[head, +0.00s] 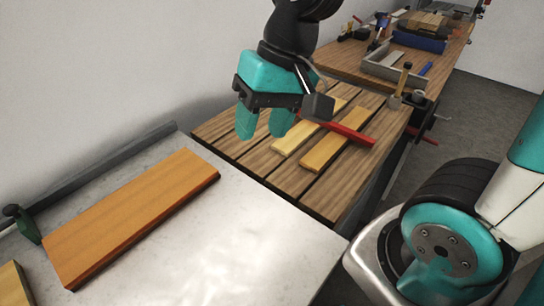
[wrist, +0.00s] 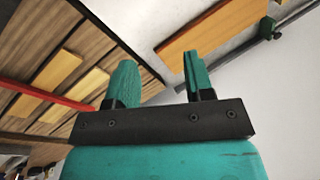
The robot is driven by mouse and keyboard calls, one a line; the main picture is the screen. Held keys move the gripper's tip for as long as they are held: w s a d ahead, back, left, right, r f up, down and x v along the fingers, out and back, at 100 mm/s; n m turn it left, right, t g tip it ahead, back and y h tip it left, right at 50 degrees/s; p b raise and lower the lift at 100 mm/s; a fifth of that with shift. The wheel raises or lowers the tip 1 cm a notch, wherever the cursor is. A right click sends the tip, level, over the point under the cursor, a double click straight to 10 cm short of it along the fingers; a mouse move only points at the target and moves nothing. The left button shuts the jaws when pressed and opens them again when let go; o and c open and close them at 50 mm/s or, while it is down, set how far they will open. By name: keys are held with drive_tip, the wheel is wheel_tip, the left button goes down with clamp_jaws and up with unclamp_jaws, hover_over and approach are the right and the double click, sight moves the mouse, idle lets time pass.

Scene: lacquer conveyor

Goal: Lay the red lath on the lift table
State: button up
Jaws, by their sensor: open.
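The red lath (head: 348,132) lies across two pale yellow laths on a slatted wooden bench top (head: 228,134). Part of its far end is hidden behind my gripper in the head view. It also shows at the left of the wrist view (wrist: 45,95). My gripper (head: 264,124) is open and empty, fingers pointing down, to the left of the red lath and apart from it. Its two teal fingers show in the wrist view (wrist: 158,68). A smooth pale metal table (head: 255,225) stands in front of the bench; I cannot tell whether it is the lift table.
A broad orange board (head: 130,215) lies on the metal table, with a dark rail along its far left edge and a green clamp (head: 22,222) beside it. The metal table's right part is bare. Farther back are a mallet (head: 401,82), a grey tray and a vise.

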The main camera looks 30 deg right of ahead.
drive_tip(key=s+a+n, duration=0.3)
drive_tip(key=s+n, duration=0.4)
drive_tip(key=shift+s+g+y, duration=0.3)
drive_tip(key=shift+a, duration=0.1)
